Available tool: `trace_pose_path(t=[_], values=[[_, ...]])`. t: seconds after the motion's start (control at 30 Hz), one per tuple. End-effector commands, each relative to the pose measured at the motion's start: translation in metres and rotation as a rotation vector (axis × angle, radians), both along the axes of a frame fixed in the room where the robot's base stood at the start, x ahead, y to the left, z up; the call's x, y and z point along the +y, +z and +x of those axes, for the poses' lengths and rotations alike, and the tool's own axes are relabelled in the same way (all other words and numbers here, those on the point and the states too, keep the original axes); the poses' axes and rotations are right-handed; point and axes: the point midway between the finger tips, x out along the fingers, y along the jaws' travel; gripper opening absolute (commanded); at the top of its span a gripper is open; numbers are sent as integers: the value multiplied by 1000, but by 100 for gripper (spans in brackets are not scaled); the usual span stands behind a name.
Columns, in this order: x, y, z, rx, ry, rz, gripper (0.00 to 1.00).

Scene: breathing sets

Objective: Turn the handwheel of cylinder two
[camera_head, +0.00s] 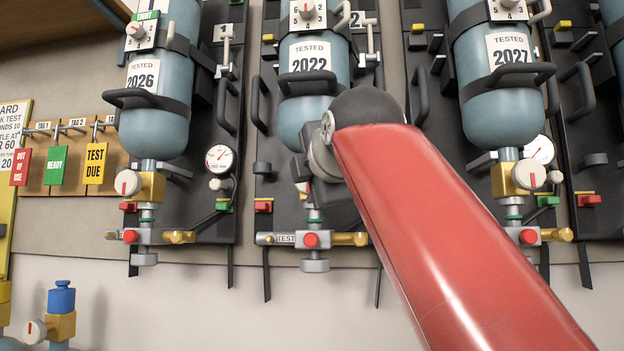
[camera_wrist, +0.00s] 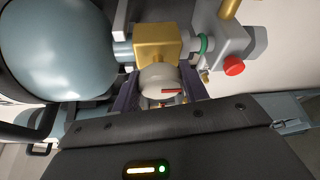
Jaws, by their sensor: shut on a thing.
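Cylinder two (camera_head: 302,118), a blue-grey bottle tagged 2022, hangs in the middle of the head view, with its number plate "2" (camera_head: 357,19) beside it. In the wrist view its rounded end (camera_wrist: 62,48) fills the left. Its pale handwheel (camera_wrist: 159,78), with a red mark, sits on a brass valve block (camera_wrist: 156,40). My gripper (camera_wrist: 161,90) is shut on the handwheel, one dark finger on each side.
Cylinder one (camera_head: 160,75), tagged 2026, hangs to the left, and a cylinder tagged 2027 (camera_head: 500,115) to the right, each with a similar valve. A red button (camera_head: 311,240) sits below cylinder two's valve. Hanging tags (camera_head: 55,166) are at far left.

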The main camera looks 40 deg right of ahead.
Motion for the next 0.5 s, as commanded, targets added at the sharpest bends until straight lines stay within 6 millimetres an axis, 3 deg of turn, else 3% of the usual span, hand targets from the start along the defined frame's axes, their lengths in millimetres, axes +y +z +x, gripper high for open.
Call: trace_pose_path(t=[0.5], values=[[0,0,0,47,-1,-39,21]])
